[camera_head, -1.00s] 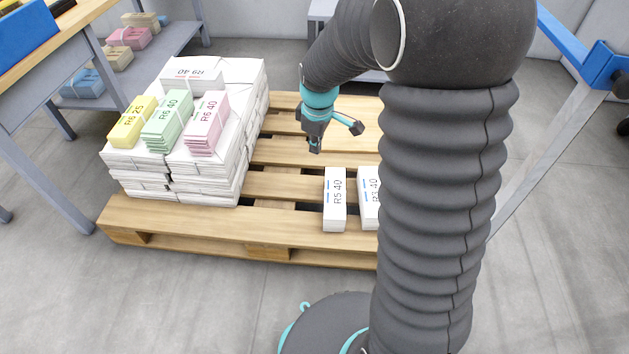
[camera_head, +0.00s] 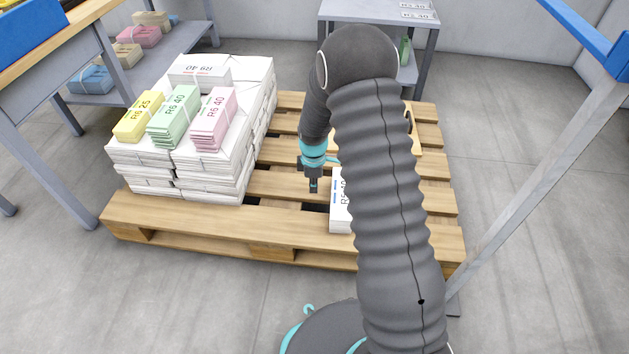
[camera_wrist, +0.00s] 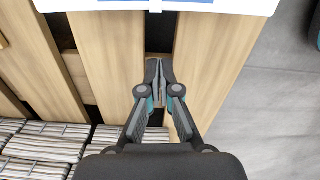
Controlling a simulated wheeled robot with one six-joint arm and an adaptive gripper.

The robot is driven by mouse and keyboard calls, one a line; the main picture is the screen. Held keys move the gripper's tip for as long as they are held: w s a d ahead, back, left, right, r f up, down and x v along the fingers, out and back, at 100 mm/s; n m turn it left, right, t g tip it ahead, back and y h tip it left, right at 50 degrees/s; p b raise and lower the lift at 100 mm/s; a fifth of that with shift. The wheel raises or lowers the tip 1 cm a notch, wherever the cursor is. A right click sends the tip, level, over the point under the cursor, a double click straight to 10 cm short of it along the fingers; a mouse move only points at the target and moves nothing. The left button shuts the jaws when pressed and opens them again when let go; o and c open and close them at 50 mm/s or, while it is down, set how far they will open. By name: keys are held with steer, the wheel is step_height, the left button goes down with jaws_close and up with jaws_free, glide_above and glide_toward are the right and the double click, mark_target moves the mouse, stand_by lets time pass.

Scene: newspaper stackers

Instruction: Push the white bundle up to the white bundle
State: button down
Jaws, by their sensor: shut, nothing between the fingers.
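A white bundle (camera_head: 338,218) with R5 40 print lies on the right half of the pallet, its right side hidden by my arm. Its edge also shows along the top of the wrist view (camera_wrist: 100,4). The other white bundle is hidden behind my arm. My gripper (camera_head: 313,188) is shut and empty, pointing down just left of the visible bundle. In the wrist view the closed fingertips (camera_wrist: 158,64) are over the pallet slats, with a gap between them and the bundle.
The wooden pallet (camera_head: 200,217) carries a large stack of white paper (camera_head: 215,175) at left, topped by yellow (camera_head: 136,120), green (camera_head: 172,117), pink (camera_head: 212,120) and white (camera_head: 200,74) bundles. Tables stand left and behind. Bare slats lie between stack and gripper.

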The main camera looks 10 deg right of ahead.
mark_target(342, 199)
step_height(342, 199, down, 5)
steer(key=shift+f+b, duration=0.1)
steer(key=shift+b, duration=0.25)
steer(key=d, duration=0.3)
steer(key=shift+s, duration=0.3)
steer(key=shift+s+d, duration=0.1)
steer(key=shift+d, duration=0.35)
